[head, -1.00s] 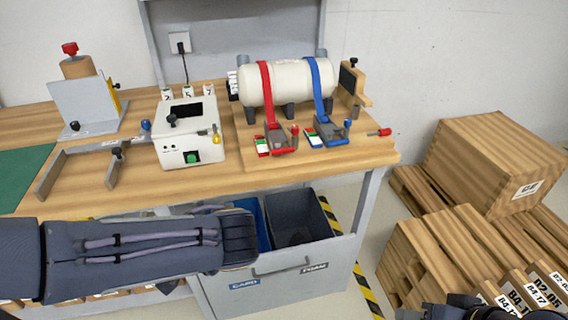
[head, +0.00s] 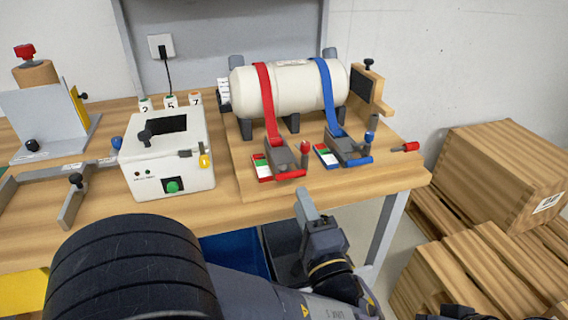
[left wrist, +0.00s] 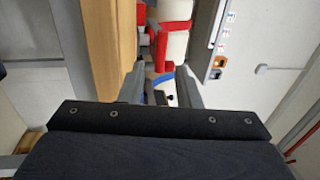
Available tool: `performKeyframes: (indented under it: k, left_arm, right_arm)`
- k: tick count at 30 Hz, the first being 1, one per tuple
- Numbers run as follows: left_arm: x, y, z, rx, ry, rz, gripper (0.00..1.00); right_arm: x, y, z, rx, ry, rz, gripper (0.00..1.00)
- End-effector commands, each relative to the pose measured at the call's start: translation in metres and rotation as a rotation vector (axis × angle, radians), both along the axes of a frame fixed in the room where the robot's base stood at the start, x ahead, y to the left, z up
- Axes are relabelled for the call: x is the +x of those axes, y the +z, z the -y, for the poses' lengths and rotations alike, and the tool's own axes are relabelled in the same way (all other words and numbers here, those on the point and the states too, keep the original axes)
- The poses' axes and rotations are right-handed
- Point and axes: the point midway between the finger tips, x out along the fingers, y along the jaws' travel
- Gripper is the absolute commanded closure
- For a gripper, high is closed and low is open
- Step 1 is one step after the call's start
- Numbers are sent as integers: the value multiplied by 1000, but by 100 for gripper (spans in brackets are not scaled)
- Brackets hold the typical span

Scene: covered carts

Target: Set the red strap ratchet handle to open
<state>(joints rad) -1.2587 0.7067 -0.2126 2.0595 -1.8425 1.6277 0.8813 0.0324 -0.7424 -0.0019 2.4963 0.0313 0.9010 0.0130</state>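The red strap (head: 266,100) runs over the left part of a white tank (head: 295,88) down to its grey ratchet (head: 281,157). The ratchet's red handle bar (head: 290,175) lies low at the front, near the wooden base. A red-knobbed pin (head: 305,148) stands at its right, and a red, green and white label (head: 262,168) is at its left. My left gripper (head: 306,203) is in front of the bench edge, below and apart from the handle. In the left wrist view its fingers (left wrist: 160,80) are spread, with red and blue parts beyond. A dark part at bottom right is unclear.
The blue strap (head: 327,90) and its blue-handled ratchet (head: 347,155) sit close to the right of the red one. A white box with a green button (head: 168,165) stands at the left. Crates (head: 500,175) stand at the right. An open drawer is below the bench edge.

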Motion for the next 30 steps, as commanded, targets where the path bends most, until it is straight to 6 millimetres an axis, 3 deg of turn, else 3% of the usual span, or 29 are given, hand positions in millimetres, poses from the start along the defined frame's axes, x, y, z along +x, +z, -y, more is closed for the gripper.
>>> performKeyframes:
  k: [5, 16, 28, 30]
  left_arm:
    - [12, 3, -2, 0, -4, 7, 70]
    - [64, 14, -19, 1, -2, 6, 70]
    - [72, 15, -22, 3, -5, 5, 70]
    - [72, 15, -22, 3, -5, 5, 79]
  right_arm:
    - [0, 1, 0, 0, 0, 0, 59]
    - [0, 4, 0, 0, 0, 0, 59]
    - [0, 4, 0, 0, 0, 0, 59]
    - [0, 4, 0, 0, 0, 0, 59]
